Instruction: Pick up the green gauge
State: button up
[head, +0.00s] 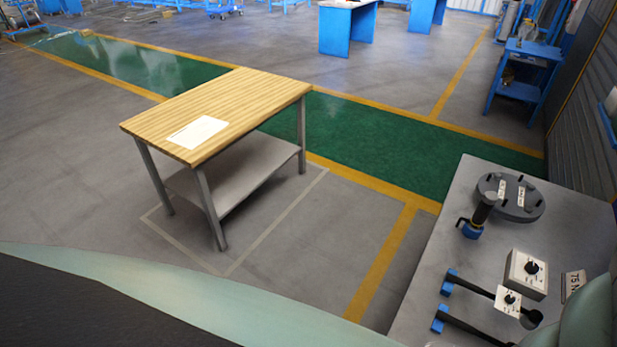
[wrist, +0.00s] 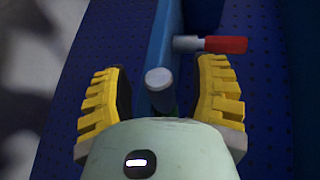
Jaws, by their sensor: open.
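My gripper (wrist: 162,70) shows in the wrist view with its two yellow fingers wide apart. A pin with a round grey end (wrist: 159,79) stands between the fingers, apart from both. A little dark green shows just below it, but most of its body is hidden behind the end and my gripper's pale housing. I cannot tell whether this is the green gauge. No green gauge can be made out in the head view, and my gripper is not seen there.
In the wrist view, a red-handled tool (wrist: 226,45) lies near the right finger, by a blue upright (wrist: 168,30) and blue perforated panel (wrist: 265,110). The head view shows a grey bench (head: 415,270) with a flanged disc (head: 520,207), and a wooden-topped table (head: 245,95).

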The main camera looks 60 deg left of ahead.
grip_shut()
dwell(0.5)
